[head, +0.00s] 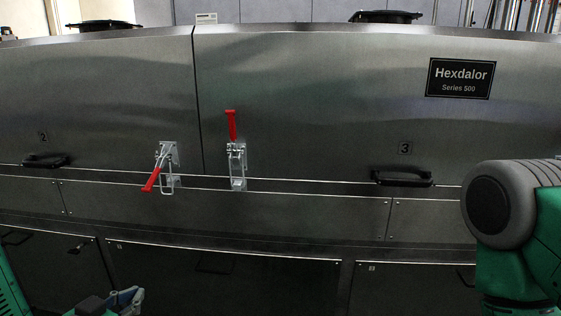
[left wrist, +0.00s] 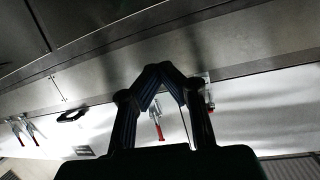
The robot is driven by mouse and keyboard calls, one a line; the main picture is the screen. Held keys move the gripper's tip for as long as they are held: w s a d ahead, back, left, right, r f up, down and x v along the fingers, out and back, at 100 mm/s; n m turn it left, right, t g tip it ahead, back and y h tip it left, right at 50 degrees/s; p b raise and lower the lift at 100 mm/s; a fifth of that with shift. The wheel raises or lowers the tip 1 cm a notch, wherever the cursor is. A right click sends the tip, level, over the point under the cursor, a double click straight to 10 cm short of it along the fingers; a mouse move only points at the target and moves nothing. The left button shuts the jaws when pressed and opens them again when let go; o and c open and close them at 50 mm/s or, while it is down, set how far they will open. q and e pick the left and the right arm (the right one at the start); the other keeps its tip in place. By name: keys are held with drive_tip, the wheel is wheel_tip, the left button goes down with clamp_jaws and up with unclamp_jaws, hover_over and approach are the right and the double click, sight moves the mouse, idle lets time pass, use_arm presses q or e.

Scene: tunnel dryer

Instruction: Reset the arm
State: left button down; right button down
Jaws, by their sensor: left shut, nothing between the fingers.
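My left gripper (head: 130,297) shows at the bottom left of the head view, low in front of the dryer's lower panels and below the latches. In the left wrist view its fingers (left wrist: 164,70) meet at the tips, shut and empty. My right gripper is out of view; only part of my right arm (head: 515,215) shows at the right edge. The left toggle latch (head: 168,155) has its red handle slanting down to the left. The right toggle latch (head: 236,160) has its red handle standing upright. Neither latch is touched by a gripper.
The steel dryer front (head: 300,90) spans the view. Black handles sit at door 2 (head: 45,160) and door 3 (head: 402,178). A Hexdalor sign (head: 460,79) is at upper right. More red-handled latches (left wrist: 28,130) show at left in the wrist view.

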use_arm(q)
drive_tip(key=s+d+f+n+g+y, duration=0.1)
drive_tip(key=s+d+f+g, duration=0.1)
drive_tip(key=s+f+g, duration=0.8)
drive_tip(key=s+f+n+g+y, duration=0.1)
drive_tip(key=s+f+g, duration=0.1)
drive_tip(key=s+f, duration=0.5)
drive_tip(key=s+f+n+g+y, duration=0.15)
drive_tip(key=s+f, duration=0.25)
drive_tip(key=s, duration=0.6)
wheel_tip(320, 180, up, 13)
drive_tip(key=p, duration=1.4)
drive_tip(key=shift+s+a+r, duration=0.15)
drive_tip(key=shift+s+r, duration=0.05)
